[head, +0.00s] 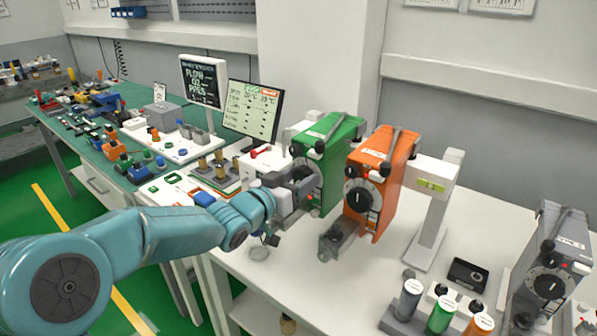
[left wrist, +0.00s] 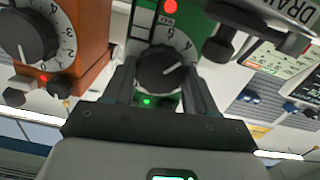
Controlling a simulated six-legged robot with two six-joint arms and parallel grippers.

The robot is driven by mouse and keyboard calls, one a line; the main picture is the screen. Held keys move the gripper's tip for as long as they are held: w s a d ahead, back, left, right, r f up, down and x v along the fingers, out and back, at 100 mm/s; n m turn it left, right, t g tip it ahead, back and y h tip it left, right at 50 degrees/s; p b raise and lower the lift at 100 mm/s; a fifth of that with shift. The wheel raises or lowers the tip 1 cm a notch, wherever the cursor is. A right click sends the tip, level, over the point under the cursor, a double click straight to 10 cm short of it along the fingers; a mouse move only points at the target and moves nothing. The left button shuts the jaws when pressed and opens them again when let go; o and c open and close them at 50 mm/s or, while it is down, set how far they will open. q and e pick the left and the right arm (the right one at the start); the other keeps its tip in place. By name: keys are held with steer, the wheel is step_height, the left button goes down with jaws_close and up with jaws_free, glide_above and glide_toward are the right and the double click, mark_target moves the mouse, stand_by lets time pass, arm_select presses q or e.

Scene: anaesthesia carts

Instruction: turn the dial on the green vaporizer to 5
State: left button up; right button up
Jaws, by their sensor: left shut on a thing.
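My left gripper (head: 292,198) reaches the front of the green vaporizer. In the left wrist view the left gripper (left wrist: 163,92) is shut on the dial, one finger on each side. In the head view the gripper hides most of the dial. My right gripper is not in view.
The orange vaporizer (head: 385,180) stands close on the right, its dial facing forward. A grey vaporizer (head: 548,265) and several capped bottles (head: 442,314) are at the right front. Two screens (head: 252,110) stand behind. The white table (head: 300,290) is clear in front.

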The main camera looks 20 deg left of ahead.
arm_select(q)
steer(key=n+p, duration=0.2)
steer(key=n, duration=0.2)
steer(key=shift+a+r+p, duration=0.15)
steer(key=shift+p, duration=0.15)
steer(key=shift+n+h+p, duration=0.5)
steer(key=shift+n+p, duration=0.2)
steer(key=shift+n, duration=0.8)
steer(key=o, duration=0.8)
steer(key=shift+f, duration=0.2)
steer(key=shift+s+a, duration=0.1)
steer(key=b+v, duration=0.2)
steer(key=v, duration=1.4)
